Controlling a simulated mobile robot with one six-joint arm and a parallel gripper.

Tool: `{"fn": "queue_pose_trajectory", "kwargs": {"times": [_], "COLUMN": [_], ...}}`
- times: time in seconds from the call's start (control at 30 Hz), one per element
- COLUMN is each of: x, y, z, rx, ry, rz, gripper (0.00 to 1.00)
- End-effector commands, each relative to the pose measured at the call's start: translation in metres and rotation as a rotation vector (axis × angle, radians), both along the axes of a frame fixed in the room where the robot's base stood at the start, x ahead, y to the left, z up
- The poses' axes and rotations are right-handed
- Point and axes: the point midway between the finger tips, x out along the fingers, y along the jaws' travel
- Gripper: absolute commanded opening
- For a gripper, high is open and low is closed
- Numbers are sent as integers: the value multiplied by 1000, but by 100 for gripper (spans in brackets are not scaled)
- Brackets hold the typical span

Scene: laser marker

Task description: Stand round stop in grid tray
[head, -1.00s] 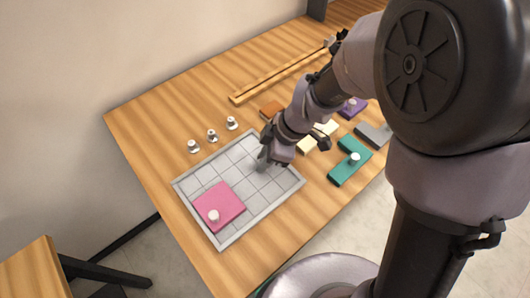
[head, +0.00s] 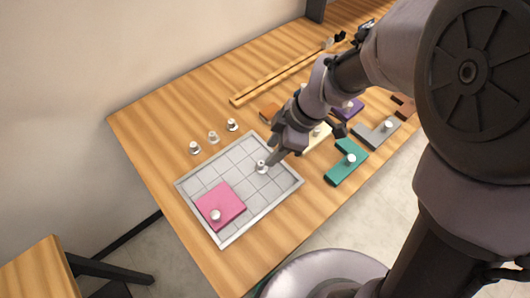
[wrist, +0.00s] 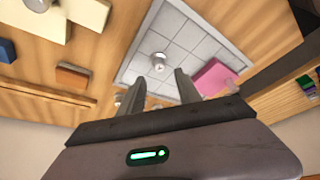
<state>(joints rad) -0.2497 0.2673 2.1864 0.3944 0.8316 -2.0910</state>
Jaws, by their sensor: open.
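A small round silver stop (head: 262,167) stands upright in the grey grid tray (head: 263,208), away from the pink piece (head: 229,198). My gripper (head: 272,160) is just beside and above it. In the wrist view the stop (wrist: 158,62) lies just ahead of the open fingertips (wrist: 161,76), with nothing held between them. Three more round stops stand in a row on the table behind the tray: one at the left (head: 194,147), a paler one in the middle (head: 213,137) and one at the right (head: 232,125).
The pink piece, with a pale knob, fills the tray's front left corner. Right of the tray are cream (head: 318,138), teal (head: 340,175), purple (head: 350,109) and grey (head: 376,134) pieces. An orange block (head: 270,110) and wooden rails (head: 285,79) lie behind. Several tray cells are bare.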

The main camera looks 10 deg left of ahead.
Motion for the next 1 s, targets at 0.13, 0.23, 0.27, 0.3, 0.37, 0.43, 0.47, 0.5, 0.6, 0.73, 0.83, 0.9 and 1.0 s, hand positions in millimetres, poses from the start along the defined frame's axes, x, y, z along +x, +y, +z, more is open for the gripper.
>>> {"fn": "queue_pose_trajectory", "kwargs": {"times": [0.13,0.23,0.27,0.3,0.37,0.43,0.47,0.5,0.6,0.73,0.83,0.9,1.0], "x": [2,2,2,2,2,1,1,-1,-16,-51,-78,-93,-106], "y": [-14,-19,-20,-21,-21,-22,-24,-29,-52,-91,-115,-127,-138], "z": [37,49,50,52,52,53,56,64,100,145,163,170,174], "rx": [1,0,0,0,1,0,-2,-6,-12,44,141,217,304], "ry": [-2,-2,-2,-1,0,1,2,6,31,86,131,160,193], "rz": [-2,-1,-1,-1,-1,-11,-35,-97,-423,-1023,-1431,-1651,-1850], "gripper": [40,40,40,40,40,40,40,40,40,40,40,40,40]}}
